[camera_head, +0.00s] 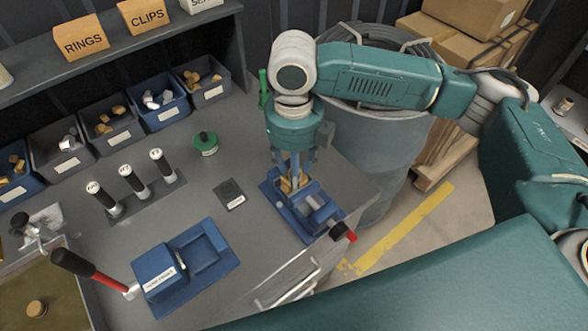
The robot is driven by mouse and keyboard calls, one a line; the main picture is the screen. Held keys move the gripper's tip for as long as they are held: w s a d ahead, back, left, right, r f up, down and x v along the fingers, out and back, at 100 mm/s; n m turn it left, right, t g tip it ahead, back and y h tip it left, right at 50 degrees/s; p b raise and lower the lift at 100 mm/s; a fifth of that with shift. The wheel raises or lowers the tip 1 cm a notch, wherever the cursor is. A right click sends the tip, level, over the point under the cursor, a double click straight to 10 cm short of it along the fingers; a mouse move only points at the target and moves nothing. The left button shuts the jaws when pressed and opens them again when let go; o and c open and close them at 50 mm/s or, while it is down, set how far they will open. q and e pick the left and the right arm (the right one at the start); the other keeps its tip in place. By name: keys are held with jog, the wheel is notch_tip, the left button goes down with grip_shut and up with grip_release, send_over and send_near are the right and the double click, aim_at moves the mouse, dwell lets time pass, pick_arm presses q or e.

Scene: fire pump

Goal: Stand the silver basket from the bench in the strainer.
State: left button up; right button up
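My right gripper (293,180) points straight down from the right arm, low over a blue fixture (272,197) near the bench's right edge. Its fingers are on either side of a small brass-coloured piece (291,184); whether they grip it is unclear. A silver cylindrical part (317,207) lies inside the blue fixture, just right of the fingers. A black and red knob (343,232) sticks out at the fixture's front right. I cannot tell for sure which thing is the silver basket or the strainer. My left gripper is out of view.
A labelled blue block (160,282) stands at the bench front, beside a red-shafted tool (95,273). Three black-and-white cylinders (127,175), a green container (205,143) and a dark square (229,194) occupy the middle. Bins (110,128) line the back; a grey drum (375,150) stands right.

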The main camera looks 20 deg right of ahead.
notch_tip(320, 180, up, 13)
jog(key=b, duration=0.1)
jog(key=shift+w+b, duration=0.2)
jog(key=shift+b, duration=0.2)
